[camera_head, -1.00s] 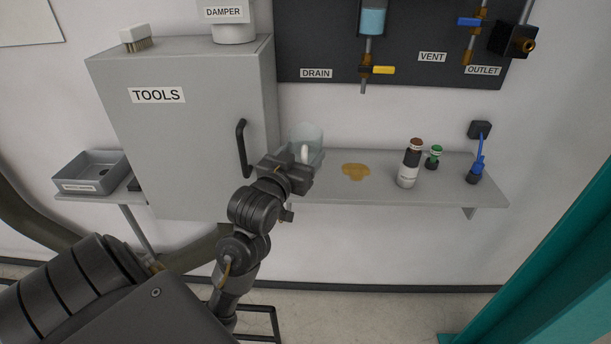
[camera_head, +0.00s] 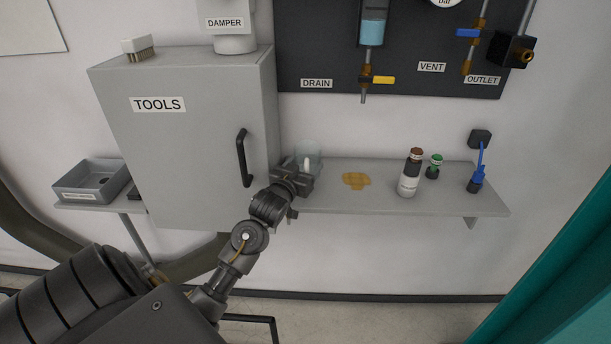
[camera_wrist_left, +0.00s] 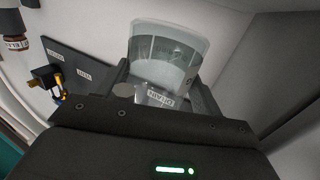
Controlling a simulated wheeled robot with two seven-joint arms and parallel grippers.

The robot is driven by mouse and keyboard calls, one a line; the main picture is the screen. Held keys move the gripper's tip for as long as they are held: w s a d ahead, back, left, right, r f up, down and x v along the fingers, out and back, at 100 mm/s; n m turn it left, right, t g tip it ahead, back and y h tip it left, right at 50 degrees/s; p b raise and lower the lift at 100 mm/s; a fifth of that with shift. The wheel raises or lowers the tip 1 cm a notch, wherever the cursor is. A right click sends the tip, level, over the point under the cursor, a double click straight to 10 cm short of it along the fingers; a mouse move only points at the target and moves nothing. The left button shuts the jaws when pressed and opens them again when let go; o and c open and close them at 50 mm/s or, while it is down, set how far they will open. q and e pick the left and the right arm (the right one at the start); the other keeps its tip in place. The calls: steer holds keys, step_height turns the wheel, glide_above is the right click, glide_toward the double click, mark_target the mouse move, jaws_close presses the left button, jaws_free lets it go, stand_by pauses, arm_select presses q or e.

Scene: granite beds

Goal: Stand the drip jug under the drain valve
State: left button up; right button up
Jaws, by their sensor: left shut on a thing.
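The drip jug (camera_head: 308,154) is a clear vessel at the left end of the wall shelf, close to the tool cabinet. My left gripper (camera_head: 301,174) is shut on it and hides its lower part; I cannot tell whether its base touches the shelf. In the left wrist view the clear jug (camera_wrist_left: 165,55) with its markings sits between my left fingers. The drain valve (camera_head: 366,80) with a yellow handle is on the dark wall panel, up and right of the jug. Its spout (camera_head: 363,98) points down above the shelf. My right gripper is out of view.
A brown stain (camera_head: 356,181) lies on the shelf (camera_head: 330,198) below the spout. A brown-capped bottle (camera_head: 409,173), a green-capped bottle (camera_head: 433,166) and a blue-topped item (camera_head: 478,180) stand further right. The grey tool cabinet (camera_head: 190,150) borders the left.

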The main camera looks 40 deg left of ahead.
arm_select(q)
steer(key=f, duration=0.1)
steer(key=f+p, duration=0.1)
steer(key=f, duration=0.1)
steer(key=shift+w+a, duration=0.1)
steer(key=shift+w, duration=0.1)
steer(key=shift+f, duration=0.25)
steer(key=shift+f, duration=0.15)
steer(key=o, duration=1)
steer(key=b+v, duration=0.2)
steer(key=v, duration=1)
